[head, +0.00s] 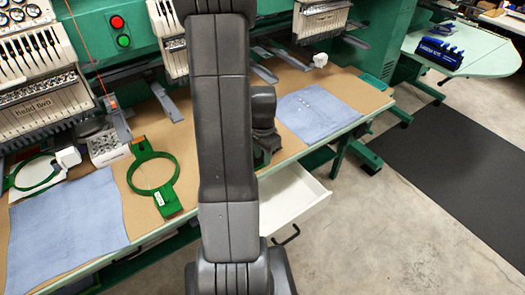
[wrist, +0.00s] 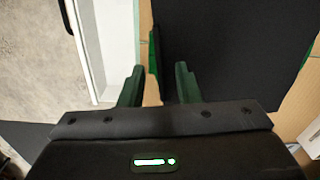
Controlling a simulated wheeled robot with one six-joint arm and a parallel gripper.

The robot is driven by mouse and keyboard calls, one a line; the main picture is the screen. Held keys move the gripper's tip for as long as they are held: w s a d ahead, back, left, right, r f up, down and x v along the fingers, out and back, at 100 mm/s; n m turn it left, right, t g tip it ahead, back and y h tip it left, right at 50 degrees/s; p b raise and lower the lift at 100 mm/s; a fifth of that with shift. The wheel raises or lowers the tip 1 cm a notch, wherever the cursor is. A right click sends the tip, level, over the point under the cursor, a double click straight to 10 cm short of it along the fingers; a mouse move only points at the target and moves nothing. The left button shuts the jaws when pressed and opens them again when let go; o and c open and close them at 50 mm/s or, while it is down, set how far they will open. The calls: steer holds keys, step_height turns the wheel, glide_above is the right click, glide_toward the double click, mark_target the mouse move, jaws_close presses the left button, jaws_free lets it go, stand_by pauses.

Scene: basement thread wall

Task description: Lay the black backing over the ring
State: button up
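A green ring (head: 153,175) with a bracket lies flat on the tan table at the left in the head view; nothing covers it. The black backing (wrist: 235,45) is a flat dark sheet in the upper right of the wrist view, with green showing at its left and right edges. In the head view my arm hides the backing. I see nothing held. The gripper itself is mostly hidden behind my arm in the head view.
Blue cloths lie at the left (head: 68,225) and right (head: 315,112) of the table. Another green hoop (head: 35,175) is at the far left. An open white drawer (head: 292,203) juts from the table's front. Machine heads (head: 45,75) hang over the back.

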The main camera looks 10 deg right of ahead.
step_height(320, 180, up, 14)
stand_by(0.5)
steer(key=shift+f, duration=0.2)
step_height(320, 180, down, 13)
steer(key=shift+f, duration=0.1)
steer(key=shift+r+p, duration=0.6)
steer(key=shift+p, duration=0.2)
